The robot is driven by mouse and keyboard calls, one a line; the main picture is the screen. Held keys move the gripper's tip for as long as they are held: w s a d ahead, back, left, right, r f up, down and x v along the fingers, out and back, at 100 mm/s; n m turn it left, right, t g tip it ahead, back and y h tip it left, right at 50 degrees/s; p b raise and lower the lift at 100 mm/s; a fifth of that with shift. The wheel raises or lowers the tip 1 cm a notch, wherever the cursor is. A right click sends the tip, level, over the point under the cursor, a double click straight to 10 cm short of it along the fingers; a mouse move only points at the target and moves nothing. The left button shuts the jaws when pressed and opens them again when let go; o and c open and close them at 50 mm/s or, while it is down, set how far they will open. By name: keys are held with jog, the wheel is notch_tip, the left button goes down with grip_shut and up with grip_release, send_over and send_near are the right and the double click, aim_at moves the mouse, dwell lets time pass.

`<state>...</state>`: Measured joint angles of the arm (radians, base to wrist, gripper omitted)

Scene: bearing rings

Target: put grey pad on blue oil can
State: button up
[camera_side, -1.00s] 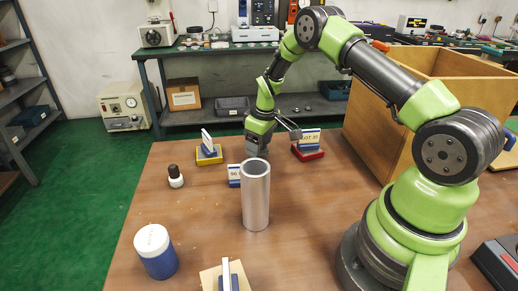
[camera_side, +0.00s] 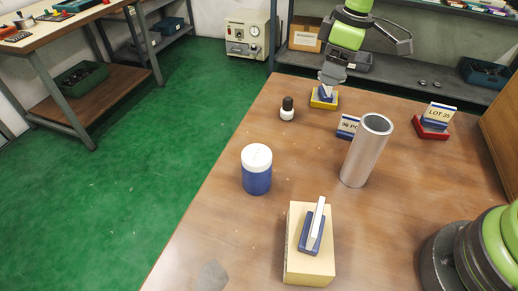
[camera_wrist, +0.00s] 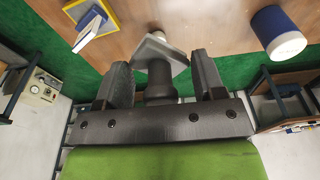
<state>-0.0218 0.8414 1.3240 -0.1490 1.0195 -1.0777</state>
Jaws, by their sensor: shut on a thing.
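My gripper (camera_side: 332,74) is raised at the back of the table, by the yellow-based stand in the side view. In the wrist view its fingers (camera_wrist: 162,78) are on either side of a grey, square-edged piece, the grey pad (camera_wrist: 165,51), and it is shut on it. The pad looks tilted there, and its far side is hidden. The blue oil can (camera_side: 257,177), with a white lid, stands upright on the table, nearer the side camera than my gripper and apart from it. The can also shows at upper right in the wrist view (camera_wrist: 271,22).
A black-capped bottle (camera_side: 287,114) stands between gripper and can, to the left. A metal tube (camera_side: 366,153), a numbered sign (camera_side: 347,127), a red-based sign (camera_side: 432,131) and a yellow-based stand (camera_side: 323,103) stand around. A cream box (camera_side: 296,268) bears a blue holder. A flat grey patch (camera_side: 212,275) lies in front.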

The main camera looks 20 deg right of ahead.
jog(key=s+a+r+n, duration=0.2)
jog(key=a+r+n, duration=0.15)
jog(key=a, duration=0.65)
jog(key=n+g, duration=0.1)
jog(key=n, duration=0.5)
send_near(254, 155)
jog(key=shift+y, duration=0.3)
notch_tip(254, 155, down, 5)
jog(key=shift+a+f, duration=0.15)
jog(key=shift+f, duration=0.1)
jog(key=shift+w+f, duration=0.1)
jog(key=shift+f, duration=0.35)
jog(key=o, duration=0.9)
jog(key=shift+f, duration=0.1)
jog(key=shift+o, duration=0.2)
notch_tip(254, 155, up, 12)
jog(key=d, duration=0.1)
jog(key=shift+d, duration=0.35)
